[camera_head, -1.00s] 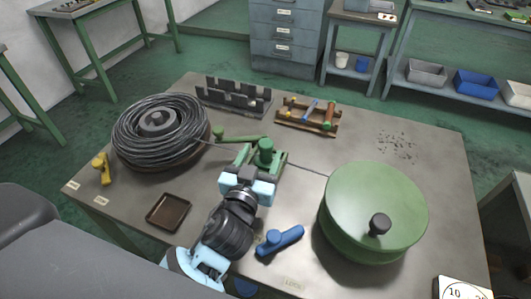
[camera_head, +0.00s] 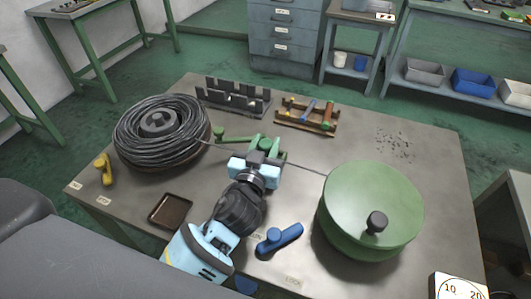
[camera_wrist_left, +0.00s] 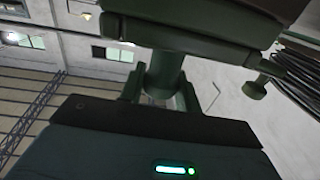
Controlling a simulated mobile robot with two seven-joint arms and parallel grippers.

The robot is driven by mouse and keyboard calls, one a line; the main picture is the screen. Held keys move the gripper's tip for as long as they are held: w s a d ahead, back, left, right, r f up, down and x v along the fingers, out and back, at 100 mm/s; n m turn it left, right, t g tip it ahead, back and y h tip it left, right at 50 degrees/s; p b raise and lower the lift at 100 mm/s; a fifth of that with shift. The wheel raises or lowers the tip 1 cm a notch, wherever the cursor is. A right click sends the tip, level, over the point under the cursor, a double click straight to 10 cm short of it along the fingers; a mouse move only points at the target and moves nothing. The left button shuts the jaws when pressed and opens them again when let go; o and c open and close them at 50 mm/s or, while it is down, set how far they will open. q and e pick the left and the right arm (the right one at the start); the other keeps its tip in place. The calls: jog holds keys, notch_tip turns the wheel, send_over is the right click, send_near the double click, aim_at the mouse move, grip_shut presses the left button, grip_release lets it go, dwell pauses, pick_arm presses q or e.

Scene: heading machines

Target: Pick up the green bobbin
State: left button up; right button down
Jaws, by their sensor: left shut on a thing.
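My left gripper (camera_head: 262,154) reaches over the green fixture (camera_head: 224,140) in the middle of the table. It is shut on the green bobbin, which the jaws mostly hide in the head view. In the left wrist view a dark green post, the bobbin (camera_wrist_left: 165,75), shows between the jaws. I cannot tell whether it is clear of the fixture. My right gripper is not in view.
A coil of dark wire (camera_head: 160,130) lies at the left, with a wire running to the fixture. A large green drum (camera_head: 372,205) stands at the right. A blue handle (camera_head: 280,238), brown tray (camera_head: 170,210), yellow handle (camera_head: 104,168) and wooden rack (camera_head: 307,116) are nearby.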

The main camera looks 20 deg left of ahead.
aim_at(266, 142)
pick_arm(q)
jog(key=shift+r, duration=0.2)
